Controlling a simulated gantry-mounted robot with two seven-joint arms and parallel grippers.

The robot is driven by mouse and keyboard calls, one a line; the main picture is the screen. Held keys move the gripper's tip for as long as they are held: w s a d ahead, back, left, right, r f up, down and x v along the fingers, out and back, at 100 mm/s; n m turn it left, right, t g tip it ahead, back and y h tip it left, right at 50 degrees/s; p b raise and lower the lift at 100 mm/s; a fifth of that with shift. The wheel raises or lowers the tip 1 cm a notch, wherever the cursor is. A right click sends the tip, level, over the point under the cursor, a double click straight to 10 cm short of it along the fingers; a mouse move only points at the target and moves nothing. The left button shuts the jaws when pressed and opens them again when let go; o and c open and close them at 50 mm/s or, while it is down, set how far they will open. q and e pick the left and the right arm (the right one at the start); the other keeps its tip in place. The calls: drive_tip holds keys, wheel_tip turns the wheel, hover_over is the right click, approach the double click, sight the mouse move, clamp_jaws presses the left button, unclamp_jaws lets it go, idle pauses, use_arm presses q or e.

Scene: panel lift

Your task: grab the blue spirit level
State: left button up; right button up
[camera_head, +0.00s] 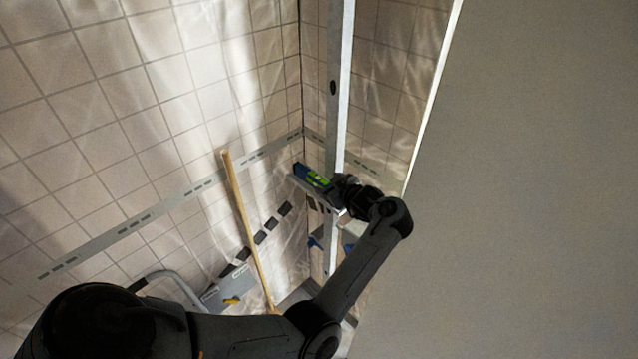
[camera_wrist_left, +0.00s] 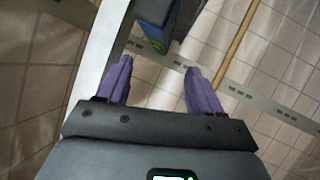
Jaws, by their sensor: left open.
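The blue spirit level (camera_head: 315,178), with bright green markings, shows near the middle of the head view, just left of a vertical metal post. In the left wrist view its dark end and blue-green side (camera_wrist_left: 153,28) show at the top, ahead of the gap between my fingertips. My left gripper (camera_head: 344,188) is close to the level's right end in the head view. In the left wrist view the purple fingers (camera_wrist_left: 158,66) are apart, with nothing seen clamped between them. My right gripper is not in view.
The metal post (camera_head: 339,80) stands right beside my left gripper, and a pale strip runs along the left finger in the wrist view. A wooden stick (camera_head: 245,220) leans left of the level. A large grey panel (camera_head: 530,190) fills the right side. Tiled walls (camera_head: 110,120) stand behind.

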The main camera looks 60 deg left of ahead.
sight(319, 179)
use_arm(q)
drive_tip(key=x, duration=0.2)
drive_tip(key=shift+a+f, duration=0.1)
drive_tip(key=shift+a, duration=0.15)
drive_tip(key=shift+a+f+p, duration=0.2)
drive_tip(key=shift+a+p, duration=0.15)
drive_tip(key=shift+w+p+x, duration=0.15)
drive_tip(key=shift+p+x, duration=0.15)
drive_tip(key=shift+x, duration=0.85)
drive_tip(key=shift+w+p+x, duration=0.1)
drive_tip(key=shift+p+x, duration=0.2)
drive_tip(key=shift+x, duration=0.8)
drive_tip(key=shift+d+f, duration=0.1)
drive_tip(key=shift+f, duration=0.15)
drive_tip(key=c, duration=0.5)
clamp_jaws()
drive_tip(key=shift+r, duration=0.1)
